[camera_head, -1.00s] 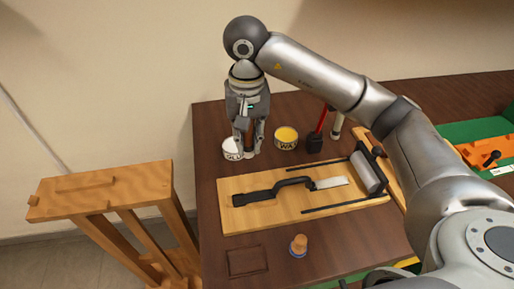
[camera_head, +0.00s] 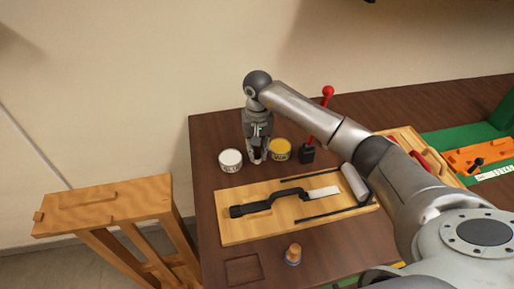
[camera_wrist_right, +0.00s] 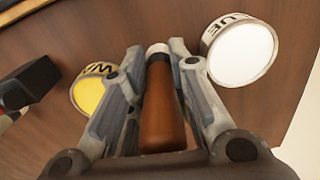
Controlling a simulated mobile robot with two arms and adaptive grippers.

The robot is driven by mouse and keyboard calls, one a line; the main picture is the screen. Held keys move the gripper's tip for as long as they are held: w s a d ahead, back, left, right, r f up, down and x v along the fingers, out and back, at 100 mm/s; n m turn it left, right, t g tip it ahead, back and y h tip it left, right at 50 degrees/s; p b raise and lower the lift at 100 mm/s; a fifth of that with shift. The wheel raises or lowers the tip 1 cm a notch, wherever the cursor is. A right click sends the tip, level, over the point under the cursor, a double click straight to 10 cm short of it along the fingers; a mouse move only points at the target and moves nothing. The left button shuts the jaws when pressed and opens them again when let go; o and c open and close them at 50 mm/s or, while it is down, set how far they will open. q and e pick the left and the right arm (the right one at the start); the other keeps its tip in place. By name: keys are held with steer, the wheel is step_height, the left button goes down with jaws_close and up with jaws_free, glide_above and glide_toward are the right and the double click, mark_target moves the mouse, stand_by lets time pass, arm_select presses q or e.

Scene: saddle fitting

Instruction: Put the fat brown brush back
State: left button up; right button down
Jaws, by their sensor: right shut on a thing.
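My right gripper (camera_head: 257,158) points down between the two tins at the back left of the table. In the right wrist view, its fingers (camera_wrist_right: 160,60) are shut on the fat brown brush (camera_wrist_right: 163,115), a thick brown handle with a pale end. In the head view the brush is mostly hidden between the fingers. I cannot tell whether its lower end touches the table. My left gripper is not in view.
A white glue tin (camera_head: 231,161) and a yellow wax tin (camera_head: 280,149) flank the gripper. A black block (camera_head: 307,154) with a red-knobbed rod stands right. A wooden board (camera_head: 235,198) holds a black-handled tool. A small cork-coloured piece (camera_head: 293,254) stands in front.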

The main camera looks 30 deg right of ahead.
steer(key=shift+f, duration=0.4)
steer(key=shift+f, duration=0.1)
steer(key=shift+f, duration=0.15)
steer(key=c, duration=1.3)
jaws_free()
